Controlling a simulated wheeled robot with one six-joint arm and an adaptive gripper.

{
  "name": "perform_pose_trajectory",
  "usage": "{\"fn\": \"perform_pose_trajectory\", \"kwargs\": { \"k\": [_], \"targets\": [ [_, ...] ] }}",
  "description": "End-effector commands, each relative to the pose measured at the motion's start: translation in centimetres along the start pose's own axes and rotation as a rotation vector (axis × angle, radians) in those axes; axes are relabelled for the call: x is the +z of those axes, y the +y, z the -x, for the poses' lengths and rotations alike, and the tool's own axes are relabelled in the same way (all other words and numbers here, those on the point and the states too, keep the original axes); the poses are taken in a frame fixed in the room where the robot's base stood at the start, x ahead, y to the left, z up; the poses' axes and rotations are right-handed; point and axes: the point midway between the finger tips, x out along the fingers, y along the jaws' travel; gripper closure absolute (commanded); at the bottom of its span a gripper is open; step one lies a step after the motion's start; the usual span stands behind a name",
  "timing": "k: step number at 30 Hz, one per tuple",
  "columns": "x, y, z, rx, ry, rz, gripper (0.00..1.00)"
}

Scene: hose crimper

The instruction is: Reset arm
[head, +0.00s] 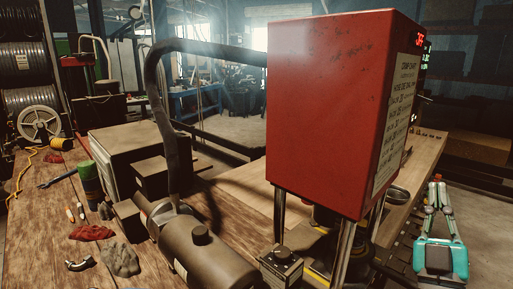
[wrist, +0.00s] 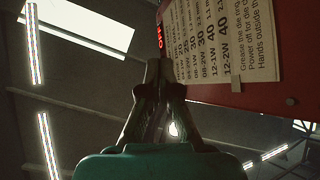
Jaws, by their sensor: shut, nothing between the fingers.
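My gripper (head: 437,181) is at the right of the head view, beside the red hose crimper (head: 325,110) and past its right side. Its teal body is at the bottom and its fingers point up. In the wrist view the dark fingertips (wrist: 159,70) meet, with nothing between them. The crimper's red housing (wrist: 270,105), its printed label (wrist: 225,40) and a red lit display (wrist: 161,37) show behind and right of the fingers. No contact between gripper and crimper shows.
A wooden bench (head: 40,225) carries a motor with a thick black hose (head: 158,90), dark boxes (head: 125,150), a control box (head: 282,268), red cloth (head: 91,233) and a grey glove (head: 121,260). Cable reels (head: 40,122) stand at the left. Open floor lies right of the bench.

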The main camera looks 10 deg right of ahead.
Motion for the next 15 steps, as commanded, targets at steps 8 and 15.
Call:
{"fn": "perform_pose_trajectory", "kwargs": {
  "k": [8,15],
  "targets": [
    [2.2,-3.1,4.6,-0.087,-0.061,-0.058,1.00],
    [4.5,-6.8,12.1,-0.212,-0.160,-0.149,1.00]
  ]
}}
